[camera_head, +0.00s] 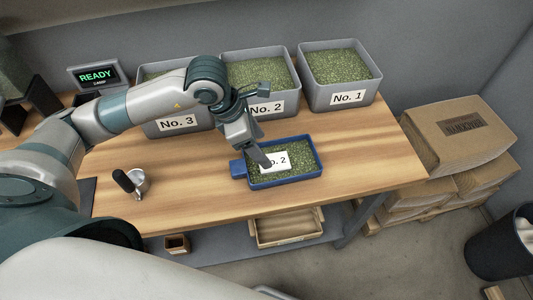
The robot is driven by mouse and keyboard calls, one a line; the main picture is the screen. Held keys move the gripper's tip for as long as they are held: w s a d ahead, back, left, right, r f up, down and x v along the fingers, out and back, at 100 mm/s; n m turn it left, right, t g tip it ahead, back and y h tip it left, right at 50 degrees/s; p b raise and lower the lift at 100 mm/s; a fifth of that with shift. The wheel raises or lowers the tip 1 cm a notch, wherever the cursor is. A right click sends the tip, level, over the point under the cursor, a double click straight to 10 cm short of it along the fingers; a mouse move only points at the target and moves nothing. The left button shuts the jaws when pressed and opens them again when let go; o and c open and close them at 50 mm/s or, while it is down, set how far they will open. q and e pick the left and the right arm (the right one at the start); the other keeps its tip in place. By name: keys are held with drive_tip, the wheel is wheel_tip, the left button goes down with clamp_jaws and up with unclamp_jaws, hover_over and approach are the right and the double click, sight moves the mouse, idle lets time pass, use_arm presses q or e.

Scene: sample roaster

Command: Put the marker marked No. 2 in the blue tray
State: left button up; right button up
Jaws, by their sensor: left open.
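The white marker (280,160), its print ending in "2" and partly covered by my gripper, lies on the green beans in the blue tray (291,181). The tray rests on the wooden table, its tab pointing left. My left gripper (267,163) is open, just above or touching the left end of the marker; I cannot tell whether it touches. The bin labelled No. 2 (281,86) stands behind the tray, partly hidden by my arm. My right gripper is not in view.
Bins labelled No. 3 (160,127) and No. 1 (346,86) hold green beans at the table's back. A metal scoop with a black handle (139,184) lies at left. A READY display (97,76) stands back left. The table right of the tray is clear.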

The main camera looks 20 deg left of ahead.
use_arm(q)
drive_tip(key=shift+b+v, duration=0.4)
drive_tip(key=shift+v, duration=2.1)
